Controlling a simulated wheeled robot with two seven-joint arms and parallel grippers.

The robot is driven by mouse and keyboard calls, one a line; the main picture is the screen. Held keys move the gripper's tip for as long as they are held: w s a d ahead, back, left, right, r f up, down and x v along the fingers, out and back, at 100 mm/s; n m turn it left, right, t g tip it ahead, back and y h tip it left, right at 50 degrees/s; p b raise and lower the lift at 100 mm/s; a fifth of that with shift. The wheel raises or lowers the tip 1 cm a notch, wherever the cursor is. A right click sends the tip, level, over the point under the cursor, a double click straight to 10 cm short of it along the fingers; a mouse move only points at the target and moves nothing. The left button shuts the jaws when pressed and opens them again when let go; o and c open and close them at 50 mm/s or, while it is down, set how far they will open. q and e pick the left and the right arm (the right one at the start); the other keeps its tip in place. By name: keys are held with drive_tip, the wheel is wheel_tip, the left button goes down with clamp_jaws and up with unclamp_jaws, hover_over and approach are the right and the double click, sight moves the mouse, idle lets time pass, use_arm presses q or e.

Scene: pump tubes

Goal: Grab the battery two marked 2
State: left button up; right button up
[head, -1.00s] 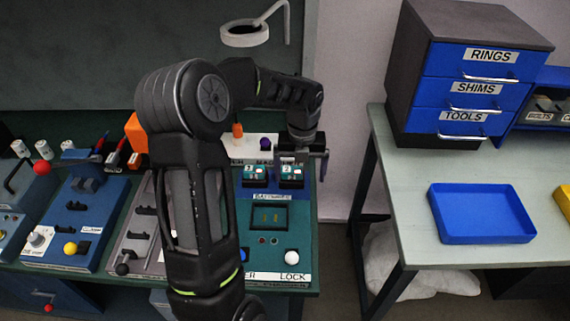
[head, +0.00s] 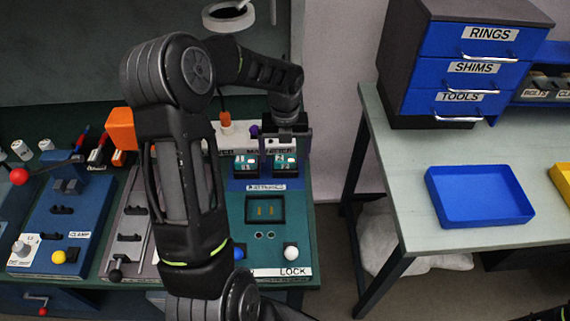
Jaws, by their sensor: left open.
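Battery two (head: 285,164), a small teal block with a red and white marked top, stands in the right-hand spot of the blue battery holder (head: 265,187) on the green bench. A similar battery (head: 246,166) stands just left of it. My left gripper (head: 286,143) is open, pointing down, just above and behind battery two, with its fingers spread to either side. It holds nothing, and I cannot tell whether a finger touches the battery.
A dark recessed slot (head: 265,210), a white knob (head: 291,252) and a LOCK label lie in front of the batteries. An orange block (head: 122,129) stands at the back left. A blue tray (head: 480,196) sits on the separate table at right.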

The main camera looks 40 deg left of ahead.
sight(285, 157)
use_arm(q)
wheel_tip(285, 157, down, 5)
drive_tip(key=shift+w+a+f+p, duration=0.15)
drive_tip(key=shift+p, duration=0.65)
drive_tip(key=shift+c, duration=0.3)
drive_tip(key=c, duration=1.8)
